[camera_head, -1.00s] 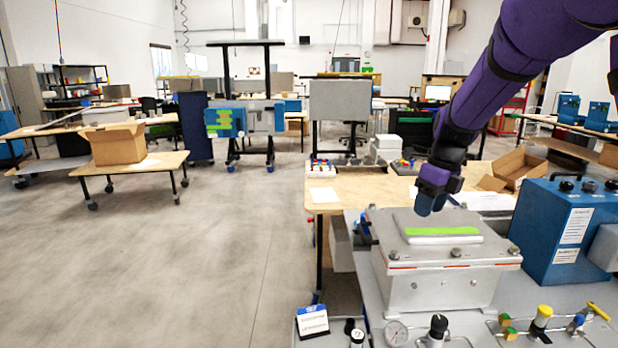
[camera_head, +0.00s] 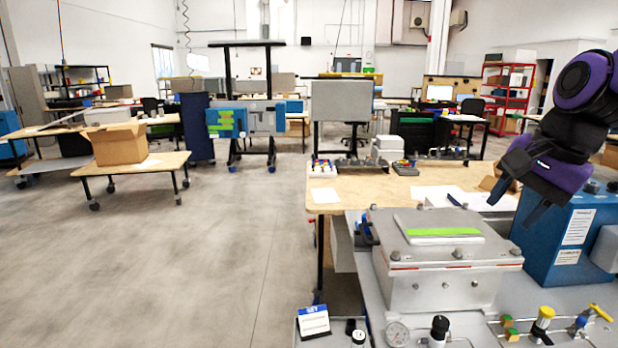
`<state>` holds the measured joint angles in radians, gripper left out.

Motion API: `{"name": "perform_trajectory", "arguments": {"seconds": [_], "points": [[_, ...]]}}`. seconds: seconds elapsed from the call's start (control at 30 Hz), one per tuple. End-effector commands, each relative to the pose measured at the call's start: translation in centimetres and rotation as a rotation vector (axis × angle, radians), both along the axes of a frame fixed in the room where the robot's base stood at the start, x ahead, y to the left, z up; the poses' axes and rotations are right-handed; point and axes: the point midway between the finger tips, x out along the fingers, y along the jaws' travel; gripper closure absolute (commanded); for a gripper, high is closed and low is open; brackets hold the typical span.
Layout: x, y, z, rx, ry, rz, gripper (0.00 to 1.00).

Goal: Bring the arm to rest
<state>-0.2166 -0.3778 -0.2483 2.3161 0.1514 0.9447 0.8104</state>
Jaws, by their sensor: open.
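My gripper (camera_head: 518,200) is at the right of the head view, on the purple and black arm. Its dark fingers are apart, with nothing seen between them. It hangs in front of the blue box (camera_head: 580,228) and to the right of the grey metal analyser box (camera_head: 445,270). The gripper appears above the bench, but whether it touches the blue box cannot be told.
A gauge (camera_head: 397,334), a black-knobbed valve (camera_head: 438,330) and a yellow-topped valve (camera_head: 543,320) stand along the bench front. A wooden table (camera_head: 380,187) with small parts and a cardboard box (camera_head: 505,178) is behind. Open floor lies to the left.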

Motion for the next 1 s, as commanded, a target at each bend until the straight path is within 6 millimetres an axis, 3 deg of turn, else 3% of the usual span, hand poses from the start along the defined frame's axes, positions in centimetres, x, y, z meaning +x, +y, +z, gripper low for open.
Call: {"name": "perform_trajectory", "arguments": {"seconds": [0.3, 0.5, 0.7, 1.0], "points": [[-6.8, -0.1, 0.7, -0.240, -0.191, 0.444, 0.53], [-10.0, -0.1, 0.3, -0.408, -0.259, 0.678, 0.53], [-11.4, 0.0, -0.1, -0.499, -0.282, 0.794, 0.53], [-11.6, 0.0, -0.1, -0.509, -0.284, 0.809, 0.53]]}}
